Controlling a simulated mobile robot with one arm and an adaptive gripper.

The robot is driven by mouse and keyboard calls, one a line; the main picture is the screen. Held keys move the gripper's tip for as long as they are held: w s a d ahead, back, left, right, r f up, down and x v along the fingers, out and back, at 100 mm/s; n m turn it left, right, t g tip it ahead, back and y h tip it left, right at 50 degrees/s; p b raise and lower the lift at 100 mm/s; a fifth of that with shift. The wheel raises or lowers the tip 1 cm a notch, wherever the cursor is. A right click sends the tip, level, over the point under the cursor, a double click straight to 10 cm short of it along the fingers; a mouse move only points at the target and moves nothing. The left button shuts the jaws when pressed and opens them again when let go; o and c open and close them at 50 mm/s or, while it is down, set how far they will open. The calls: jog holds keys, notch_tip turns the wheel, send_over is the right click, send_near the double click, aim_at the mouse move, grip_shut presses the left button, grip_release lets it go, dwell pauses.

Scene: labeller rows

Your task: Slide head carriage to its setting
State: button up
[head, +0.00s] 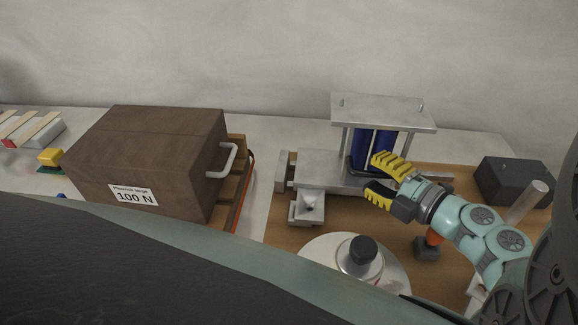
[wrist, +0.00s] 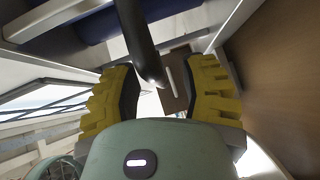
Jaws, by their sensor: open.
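A metal machine stands on the brown board at the right in the head view. Its flat top plate (head: 383,112) sits above blue upright parts (head: 362,150) and a lower grey metal block (head: 318,168). I cannot tell for sure which part is the head carriage. My gripper (head: 373,177), with yellow ribbed fingers, is open in front of the blue parts, under the top plate. In the wrist view a dark rounded bar (wrist: 137,38) reaches down between the open fingers (wrist: 160,75). I cannot tell whether they touch it.
A brown box (head: 165,150) labelled 100 N stands to the left. A round pale disc with a black knob (head: 363,250) is in front of the machine. A dark block (head: 513,180) and an upright grey post (head: 528,203) are at the right. The wall is close behind.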

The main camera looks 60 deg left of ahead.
jog(key=shift+s+a, duration=0.1)
jog(key=shift+a, duration=0.1)
grip_shut()
dwell(0.4)
jog(key=shift+d, duration=0.1)
